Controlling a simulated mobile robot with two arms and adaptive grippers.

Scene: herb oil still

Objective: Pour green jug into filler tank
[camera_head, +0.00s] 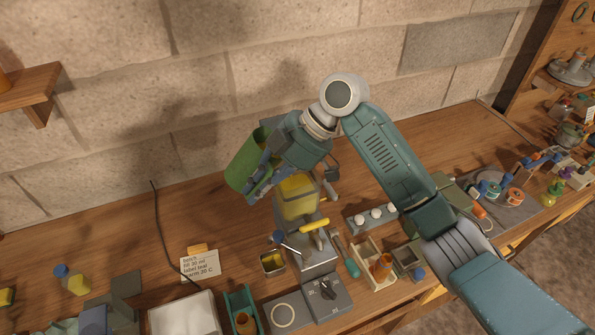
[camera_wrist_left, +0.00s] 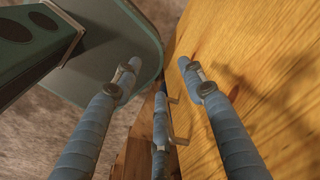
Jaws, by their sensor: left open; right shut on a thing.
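The green jug (camera_head: 246,165) is held up above the back of the bench, in front of the stone wall. It is tilted. My right gripper (camera_head: 266,176) is shut on the jug from its right side. The filler tank (camera_head: 296,198), a box with yellow contents, stands below and to the right of the jug; the gripper and arm partly cover its top. I cannot tell whether liquid is flowing. My left gripper (camera_wrist_left: 160,75) is open and empty beside a wooden edge in the left wrist view; it is outside the head view.
A note card (camera_head: 201,264), a white tray (camera_head: 184,318) and a green holder (camera_head: 242,308) lie at the front. The bench's back left is mostly clear.

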